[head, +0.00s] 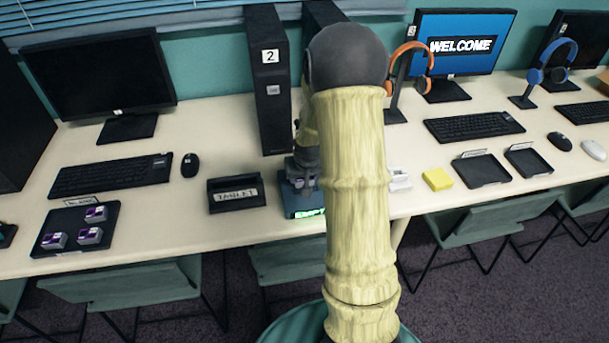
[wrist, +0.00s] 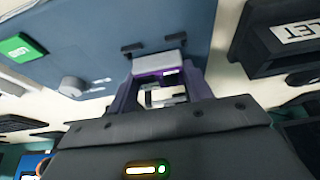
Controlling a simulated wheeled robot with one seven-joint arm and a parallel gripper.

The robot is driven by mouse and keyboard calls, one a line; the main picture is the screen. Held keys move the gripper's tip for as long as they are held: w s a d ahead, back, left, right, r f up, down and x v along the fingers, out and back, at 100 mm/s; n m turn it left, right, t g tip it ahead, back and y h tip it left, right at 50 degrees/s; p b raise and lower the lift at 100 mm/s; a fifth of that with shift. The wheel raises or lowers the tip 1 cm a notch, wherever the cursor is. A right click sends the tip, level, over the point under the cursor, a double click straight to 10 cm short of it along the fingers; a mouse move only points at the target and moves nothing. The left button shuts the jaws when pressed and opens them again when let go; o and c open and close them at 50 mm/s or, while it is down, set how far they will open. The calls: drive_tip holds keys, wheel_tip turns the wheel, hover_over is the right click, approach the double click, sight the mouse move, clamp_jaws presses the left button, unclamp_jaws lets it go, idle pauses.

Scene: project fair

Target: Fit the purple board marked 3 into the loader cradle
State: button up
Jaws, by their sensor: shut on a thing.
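My gripper (head: 303,180) is low over the blue loader (head: 302,204) on the table, partly hidden by my arm in the head view. In the wrist view, my gripper (wrist: 160,84) is shut on a purple board (wrist: 150,76) with a pale block at its end. The board is over the loader's blue face (wrist: 110,22), close to two small dark brackets (wrist: 153,44). I cannot tell whether it touches them or is seated. Its number is not readable.
A dark tray (head: 62,219) at left holds three purple-and-grey boards (head: 96,213). A dark box with a label (head: 235,194) stands left of the loader. A black tower marked 2 (head: 268,90) stands behind. A yellow block (head: 437,179) and white items (head: 400,178) are to the right.

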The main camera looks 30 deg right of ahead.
drive_tip(key=shift+f, duration=0.45)
idle(0.9)
idle(0.6)
drive_tip(key=o, duration=1)
drive_tip(key=shift+r+p, duration=2.9)
drive_tip(key=shift+r, duration=0.65)
